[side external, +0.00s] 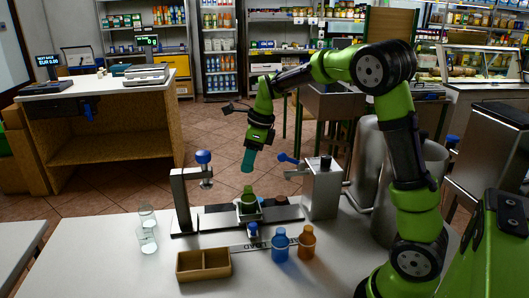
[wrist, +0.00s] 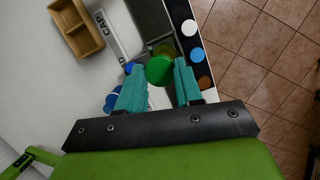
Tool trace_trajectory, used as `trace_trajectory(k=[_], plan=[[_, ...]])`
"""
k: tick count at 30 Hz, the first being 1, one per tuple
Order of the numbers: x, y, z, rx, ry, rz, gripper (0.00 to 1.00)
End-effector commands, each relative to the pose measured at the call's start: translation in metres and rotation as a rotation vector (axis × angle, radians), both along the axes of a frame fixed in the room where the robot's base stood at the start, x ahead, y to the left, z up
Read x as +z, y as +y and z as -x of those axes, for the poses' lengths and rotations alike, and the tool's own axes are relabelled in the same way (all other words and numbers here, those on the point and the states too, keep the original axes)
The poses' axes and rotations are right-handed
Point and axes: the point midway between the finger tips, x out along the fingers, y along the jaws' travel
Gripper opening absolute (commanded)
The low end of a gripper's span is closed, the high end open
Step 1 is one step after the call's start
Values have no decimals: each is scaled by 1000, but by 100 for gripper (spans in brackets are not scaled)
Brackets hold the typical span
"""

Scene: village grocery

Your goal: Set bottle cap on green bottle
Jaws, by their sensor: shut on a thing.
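My gripper (wrist: 158,85) has teal fingers shut on a round green cap (wrist: 160,70). In the side view my gripper (side external: 248,168) points down above the bench. The cap cannot be made out between the fingers there. The green bottle (side external: 249,205) stands upright on the dark base of a metal fixture, below my fingertips with a visible gap. In the wrist view the green bottle (wrist: 165,50) shows as a darker green shape behind the cap, partly hidden by it.
A post with a blue knob (side external: 203,157) and a metal block with a blue lever (side external: 288,158) flank the bottle. A blue bottle (side external: 280,246), an orange bottle (side external: 306,243), a two-compartment wooden tray (side external: 230,266) and clear glasses (side external: 147,238) stand on the bench. The front left is clear.

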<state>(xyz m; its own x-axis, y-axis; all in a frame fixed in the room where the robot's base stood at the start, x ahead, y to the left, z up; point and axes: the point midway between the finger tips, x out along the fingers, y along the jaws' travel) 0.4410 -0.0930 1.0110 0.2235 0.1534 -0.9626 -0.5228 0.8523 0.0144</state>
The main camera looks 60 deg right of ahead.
Motion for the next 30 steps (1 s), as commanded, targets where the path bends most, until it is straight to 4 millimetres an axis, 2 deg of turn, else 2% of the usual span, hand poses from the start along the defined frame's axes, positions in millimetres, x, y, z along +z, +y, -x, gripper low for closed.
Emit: trace_trajectory(k=[18, 30], plan=[[-47, -2, 0, 5, -1, 9, 8], [-55, -2, 0, 6, -4, 9, 8]])
